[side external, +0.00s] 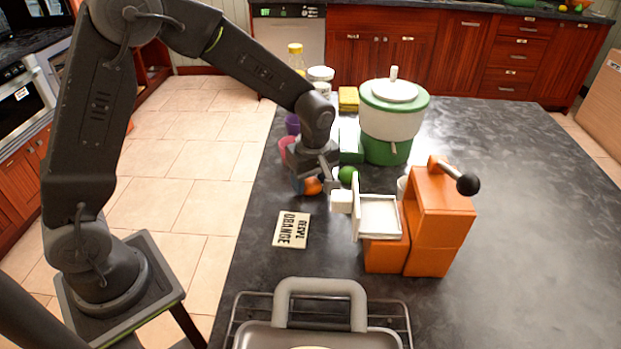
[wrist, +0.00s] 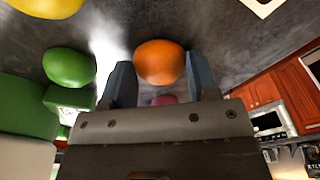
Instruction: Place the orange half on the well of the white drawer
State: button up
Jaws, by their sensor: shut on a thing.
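The orange half (side external: 313,186) is low over or on the dark counter, left of the white drawer. In the wrist view the orange half (wrist: 160,62) shows as a rounded orange shape between the two fingers of my gripper (wrist: 162,80). My gripper (side external: 312,180) is shut on it; the contact itself is not clear in the side view. The white drawer (side external: 380,215) sticks out of the orange machine (side external: 440,225), with its shallow well facing up. I see nothing in the well.
A green fruit (side external: 347,174) lies just right of my gripper, near the drawer. A green and white pot (side external: 392,122) stands behind. A grey-handled pan on a wire rack is at the near edge. The right counter is clear.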

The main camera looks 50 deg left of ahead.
aim_at(315, 188)
jog(key=shift+f, duration=0.1)
jog(key=o, duration=0.9)
jog(key=shift+f, duration=0.1)
notch_tip(315, 188, up, 14)
jog(key=d, duration=0.2)
jog(key=s+r+m+t, duration=0.1)
jog(key=s+m, duration=0.4)
jog(key=s, duration=0.1)
jog(key=s+a+r+m+t+h, duration=0.1)
jog(key=s+m+t, duration=0.1)
jog(key=s+m, duration=0.3)
jog(key=s+a+r+m+t, duration=0.1)
jog(key=s+r+m+t, duration=0.1)
jog(key=s+m, duration=0.3)
jog(key=shift+s+a, duration=0.15)
jog(key=shift+s, duration=1)
jog(key=shift+s+a, duration=0.1)
jog(key=shift+s, duration=1)
jog(key=shift+o, duration=0.6)
jog(key=shift+s+f+m, duration=0.25)
jog(key=shift+s+m, duration=0.05)
jog(key=shift+m, duration=0.1)
